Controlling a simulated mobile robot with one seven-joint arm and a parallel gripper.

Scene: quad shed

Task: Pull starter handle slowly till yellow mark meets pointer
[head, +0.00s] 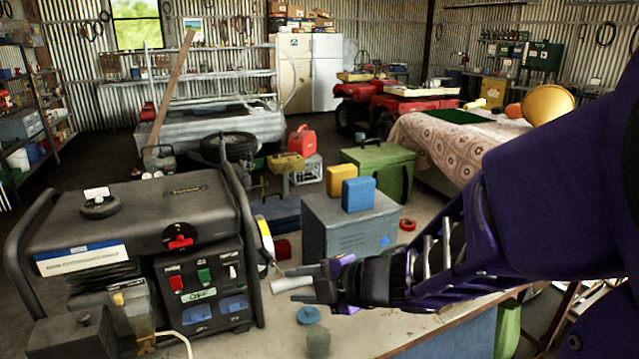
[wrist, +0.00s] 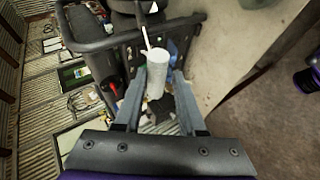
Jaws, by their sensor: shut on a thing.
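The white cylindrical starter handle (head: 292,285) is between the fingers of my gripper (head: 303,284), off the right side of the dark generator (head: 150,220). In the wrist view, my gripper (wrist: 158,84) is shut on the handle (wrist: 156,79), with a finger on each side. A pale cord (wrist: 145,36) runs from the handle towards the generator's frame (wrist: 98,40). A narrow white-and-yellow strip (head: 264,232) stands at the generator's right side. I cannot tell whether it carries the yellow mark, and I cannot make out the pointer.
A grey metal box (head: 345,228) with a yellow block (head: 342,181) and blue block (head: 359,194) on top stands behind my gripper. A blue round piece (head: 309,315) and a greenish rounded object (head: 318,343) are on the bench in front. Bare bench top lies to their left.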

